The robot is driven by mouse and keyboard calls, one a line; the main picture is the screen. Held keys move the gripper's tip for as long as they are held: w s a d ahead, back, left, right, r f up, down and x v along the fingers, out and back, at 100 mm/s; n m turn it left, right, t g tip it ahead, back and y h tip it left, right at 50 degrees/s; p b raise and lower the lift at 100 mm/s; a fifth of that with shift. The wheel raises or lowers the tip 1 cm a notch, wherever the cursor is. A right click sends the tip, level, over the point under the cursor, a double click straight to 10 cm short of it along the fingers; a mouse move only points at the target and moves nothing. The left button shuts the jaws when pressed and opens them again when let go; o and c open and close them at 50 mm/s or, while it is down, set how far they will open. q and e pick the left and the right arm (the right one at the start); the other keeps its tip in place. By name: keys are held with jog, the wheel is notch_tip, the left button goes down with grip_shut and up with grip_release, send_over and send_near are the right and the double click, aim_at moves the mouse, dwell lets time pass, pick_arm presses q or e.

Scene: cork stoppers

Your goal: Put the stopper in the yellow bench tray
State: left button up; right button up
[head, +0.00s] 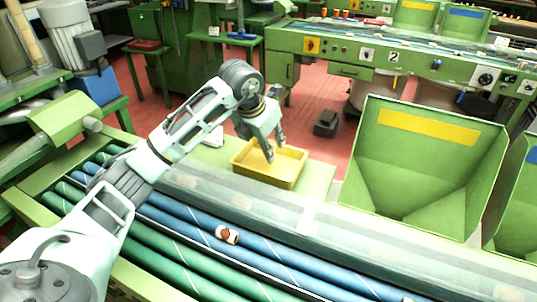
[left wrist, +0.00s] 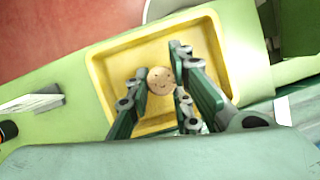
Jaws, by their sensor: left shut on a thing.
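My left gripper (head: 273,149) is over the yellow bench tray (head: 262,179) in the head view, fingers pointing down. In the left wrist view the left gripper (left wrist: 160,72) is shut on a round tan cork stopper (left wrist: 161,81) with small dark specks. The yellow tray (left wrist: 97,85) lies behind the stopper there, its floor bare where it shows. I cannot tell how far the stopper is above the tray floor. My right gripper is not in view.
A brown and white stopper (head: 227,235) lies on the blue rollers (head: 190,222) in front of the tray. A green bin with a yellow label (head: 425,165) stands to the right. A green ledge (head: 318,178) surrounds the tray, and a pale object (head: 214,137) lies left of it.

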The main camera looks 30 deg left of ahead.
pick_arm(q)
jog(key=shift+f+p, duration=0.35)
jog(key=shift+f, duration=1.65)
jog(key=shift+f, duration=0.2)
jog(key=o, duration=0.7)
jog(key=shift+r, duration=0.1)
jog(key=shift+r, duration=0.2)
jog(key=b+v, duration=0.1)
jog(key=v, duration=1.1)
jog(key=shift+f, duration=0.1)
